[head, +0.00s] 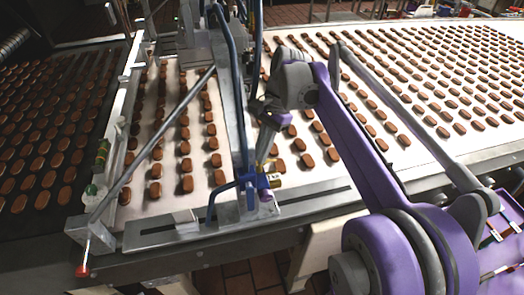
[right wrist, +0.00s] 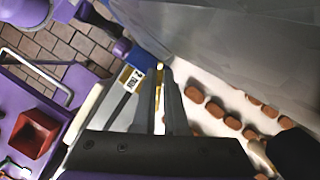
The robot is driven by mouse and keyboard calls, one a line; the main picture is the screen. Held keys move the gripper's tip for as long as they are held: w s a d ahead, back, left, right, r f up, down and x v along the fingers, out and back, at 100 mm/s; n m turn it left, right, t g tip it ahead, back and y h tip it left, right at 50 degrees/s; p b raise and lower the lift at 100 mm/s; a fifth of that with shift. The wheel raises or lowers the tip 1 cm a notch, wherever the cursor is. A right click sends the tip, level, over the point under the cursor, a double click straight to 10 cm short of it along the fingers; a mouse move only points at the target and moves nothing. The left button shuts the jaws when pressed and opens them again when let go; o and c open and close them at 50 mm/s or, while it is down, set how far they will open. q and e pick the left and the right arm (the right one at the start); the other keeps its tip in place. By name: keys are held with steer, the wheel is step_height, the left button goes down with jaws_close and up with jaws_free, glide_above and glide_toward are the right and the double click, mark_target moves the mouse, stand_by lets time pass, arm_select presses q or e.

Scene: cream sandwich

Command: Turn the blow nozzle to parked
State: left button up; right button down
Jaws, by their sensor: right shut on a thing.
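The blow nozzle (head: 249,182) is a blue fitting with a brass-yellow part, mounted low on the grey upright at the near edge of the conveyor. A blue hose runs up from it. My right gripper (head: 262,164) reaches down to it from above. In the right wrist view, the fingers (right wrist: 162,74) are closed close together on a narrow brass part of the nozzle, beside its blue body (right wrist: 146,58). A small yellow-and-white label (right wrist: 127,77) shows next to it. The fingers hide most of the gripped part. My left gripper is out of view.
Rows of brown chocolate-coated pieces (head: 213,143) lie on the pale belt (head: 135,212). A slotted grey rail (head: 150,238) runs along the front. A purple tray (head: 510,252) with tools is at right; a red bin (right wrist: 34,133) shows in the wrist view.

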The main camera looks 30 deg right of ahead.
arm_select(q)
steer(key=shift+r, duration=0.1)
arm_select(e)
steer(key=shift+n, duration=0.6)
steer(key=shift+n+g, duration=0.3)
steer(key=c, duration=1)
jaws_free()
steer(key=shift+o, duration=0.2)
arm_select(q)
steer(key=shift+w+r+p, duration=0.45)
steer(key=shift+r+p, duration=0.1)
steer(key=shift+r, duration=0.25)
arm_select(e)
steer(key=v, duration=1)
steer(key=shift+r, duration=0.45)
steer(key=shift+w, duration=0.1)
